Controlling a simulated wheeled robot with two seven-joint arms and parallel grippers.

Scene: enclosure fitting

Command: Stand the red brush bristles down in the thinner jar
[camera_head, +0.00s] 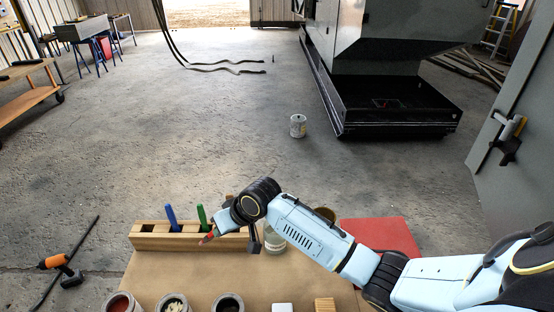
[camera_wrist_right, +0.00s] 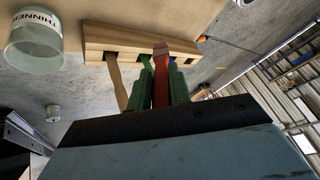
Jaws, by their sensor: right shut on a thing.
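The red brush (camera_wrist_right: 161,80) is held between the fingers of my right gripper (camera_wrist_right: 160,98) in the right wrist view. In the head view a red bit of the brush (camera_head: 208,237) shows at my right gripper (camera_head: 215,232), by the wooden rack (camera_head: 150,241). I cannot tell whether the brush is clear of the rack, and its bristles are hidden. The clear thinner jar (camera_head: 275,240) stands right of the rack, partly behind my right arm. Its THINNER label shows in the right wrist view (camera_wrist_right: 36,42). My left gripper is not in view.
A blue brush (camera_head: 171,217) and a green brush (camera_head: 202,216) stand in the rack. Several open pots (camera_head: 174,302) line the table's front edge. A red mat (camera_head: 385,236) lies at the right. The table (camera_head: 150,275) between rack and pots is clear.

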